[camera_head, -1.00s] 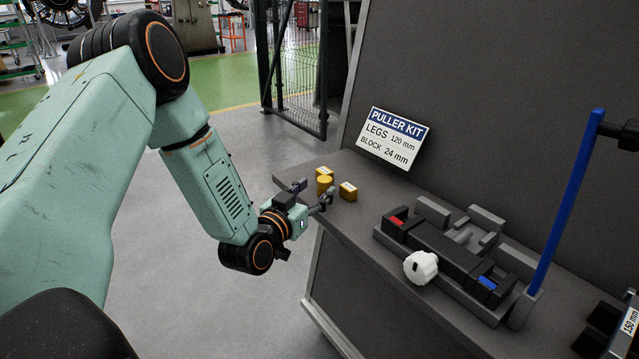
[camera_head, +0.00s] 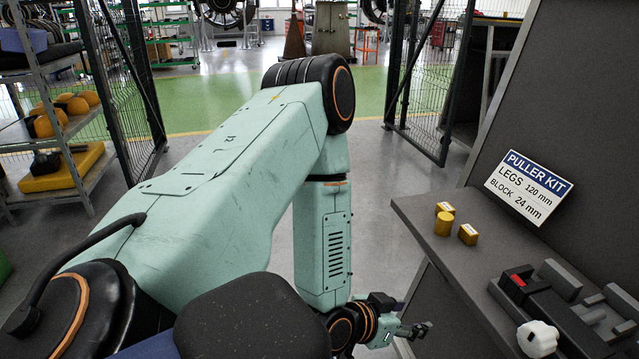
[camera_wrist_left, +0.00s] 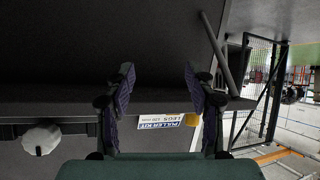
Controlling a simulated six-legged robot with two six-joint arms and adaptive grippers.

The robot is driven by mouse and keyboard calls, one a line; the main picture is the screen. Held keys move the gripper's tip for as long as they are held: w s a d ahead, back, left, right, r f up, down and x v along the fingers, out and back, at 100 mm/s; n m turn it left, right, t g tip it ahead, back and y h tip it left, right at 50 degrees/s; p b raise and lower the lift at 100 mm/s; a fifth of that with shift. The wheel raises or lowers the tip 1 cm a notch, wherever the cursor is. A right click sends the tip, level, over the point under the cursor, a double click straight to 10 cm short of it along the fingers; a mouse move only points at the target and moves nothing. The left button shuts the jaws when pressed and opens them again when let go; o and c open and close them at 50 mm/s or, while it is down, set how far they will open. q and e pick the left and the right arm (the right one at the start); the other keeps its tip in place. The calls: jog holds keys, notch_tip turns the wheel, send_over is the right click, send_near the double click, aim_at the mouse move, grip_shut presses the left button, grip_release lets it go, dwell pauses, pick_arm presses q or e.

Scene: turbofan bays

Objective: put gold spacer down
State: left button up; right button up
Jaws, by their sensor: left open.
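A gold cylinder (camera_head: 444,223), which looks like the gold spacer, stands upright on the grey bench (camera_head: 500,250) near its left end. Two small gold blocks with labels sit close by, one just behind it (camera_head: 446,208) and one to its right (camera_head: 468,234). My left gripper (camera_head: 415,316) is open and empty, off the bench's left edge and apart from the gold parts. In the left wrist view its fingers (camera_wrist_left: 162,88) are spread with nothing between them. A gold part (camera_wrist_left: 192,119) shows partly behind one finger; I cannot tell which.
A puller kit sign (camera_head: 527,187) leans at the back of the bench. A dark fixture (camera_head: 545,300) with a white knob (camera_head: 538,339) stands at the right. A shelf rack (camera_head: 62,150) is at the far left. Open floor lies left of the bench.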

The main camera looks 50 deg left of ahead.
pick_arm(q)
jog(key=s+d+f+g, duration=0.2)
jog(key=s+f+g, duration=0.1)
jog(key=s+f, duration=0.1)
jog(key=s+d+f+g, duration=0.2)
jog(key=s+f+g, duration=0.1)
jog(key=s, duration=0.4)
jog(key=shift+d+f, duration=0.25)
jog(key=shift+f, duration=0.45)
jog(key=s+f+g, duration=0.1)
jog(key=s+g, duration=0.1)
jog(key=s, duration=0.2)
jog(key=s+f+g, duration=0.1)
jog(key=s, duration=0.4)
jog(key=s+f+g+y, duration=0.1)
jog(key=s+g, duration=0.1)
jog(key=s, duration=0.3)
jog(key=shift+s+d+f+n+g, duration=0.1)
jog(key=shift+d+f+n+g, duration=0.05)
jog(key=shift+n+g, duration=0.15)
jog(key=shift+c, duration=0.5)
jog(key=shift+s, duration=0.2)
jog(key=shift+c, duration=0.5)
jog(key=shift+w, duration=0.1)
jog(key=shift+c, duration=0.8)
jog(key=shift+w+d, duration=0.1)
